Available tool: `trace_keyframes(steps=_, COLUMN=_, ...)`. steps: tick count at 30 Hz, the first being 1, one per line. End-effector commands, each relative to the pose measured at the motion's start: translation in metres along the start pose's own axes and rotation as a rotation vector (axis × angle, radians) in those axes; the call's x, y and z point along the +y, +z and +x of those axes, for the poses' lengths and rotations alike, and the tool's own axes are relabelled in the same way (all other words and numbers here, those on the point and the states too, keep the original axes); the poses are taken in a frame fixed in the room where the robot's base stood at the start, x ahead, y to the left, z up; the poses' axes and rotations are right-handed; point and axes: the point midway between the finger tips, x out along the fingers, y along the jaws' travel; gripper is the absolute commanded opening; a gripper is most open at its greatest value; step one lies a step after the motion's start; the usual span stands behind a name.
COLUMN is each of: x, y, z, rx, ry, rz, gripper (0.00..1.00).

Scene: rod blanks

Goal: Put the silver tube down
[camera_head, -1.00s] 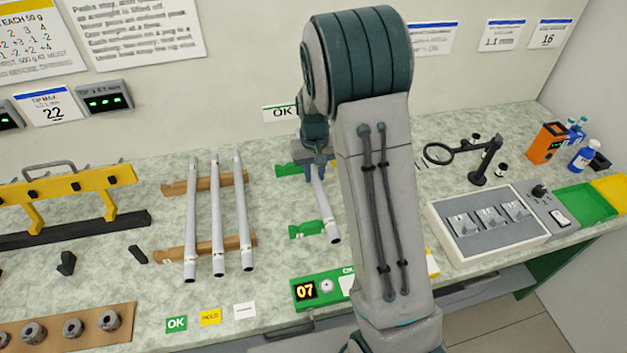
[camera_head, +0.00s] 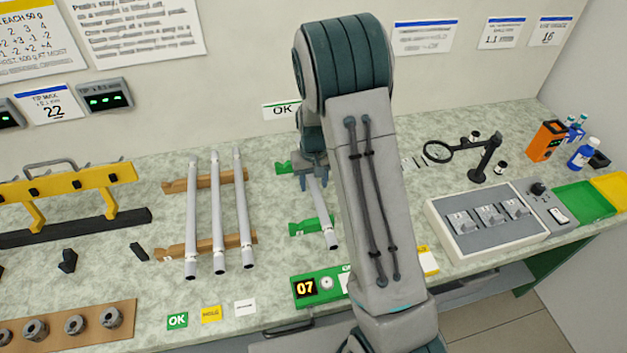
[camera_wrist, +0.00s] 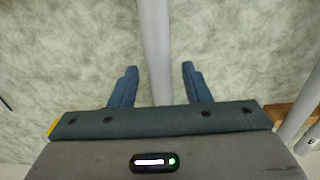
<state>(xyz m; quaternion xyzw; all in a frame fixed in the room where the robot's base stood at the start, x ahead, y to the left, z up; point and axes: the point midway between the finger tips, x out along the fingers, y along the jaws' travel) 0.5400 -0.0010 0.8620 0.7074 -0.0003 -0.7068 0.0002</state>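The silver tube (camera_head: 327,224) lies across the green rests (camera_head: 304,228) below the OK sign, its near end sticking out past the front rest. My arm hides part of the right side of the rests. My gripper (camera_head: 313,186) is over the tube's far part with its fingers spread. In the wrist view, the tube (camera_wrist: 156,45) runs between the two blue fingers of my gripper (camera_wrist: 158,82), with a gap on each side. The gripper is open and holds nothing.
Several similar tubes (camera_head: 219,220) lie on brown wooden rests (camera_head: 176,251) to the left. A green box with an 07 display (camera_head: 305,288) stands in front. A grey switch panel (camera_head: 488,222) and a magnifier (camera_head: 438,151) are to the right of my arm.

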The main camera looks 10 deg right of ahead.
Motion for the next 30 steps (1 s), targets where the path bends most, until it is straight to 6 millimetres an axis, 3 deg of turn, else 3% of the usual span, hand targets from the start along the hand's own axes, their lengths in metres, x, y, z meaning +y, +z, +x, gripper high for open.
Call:
trace_keyframes(steps=10, x=0.000, y=-0.001, z=-0.012, rx=0.003, ry=-0.001, rz=0.000, gripper=0.43)
trace_keyframes(steps=22, x=0.000, y=-0.001, z=-0.094, rx=0.005, ry=-0.001, rz=0.001, gripper=0.43)
trace_keyframes(steps=30, x=0.000, y=0.001, z=-0.123, rx=0.002, ry=-0.001, rz=0.000, gripper=0.43)
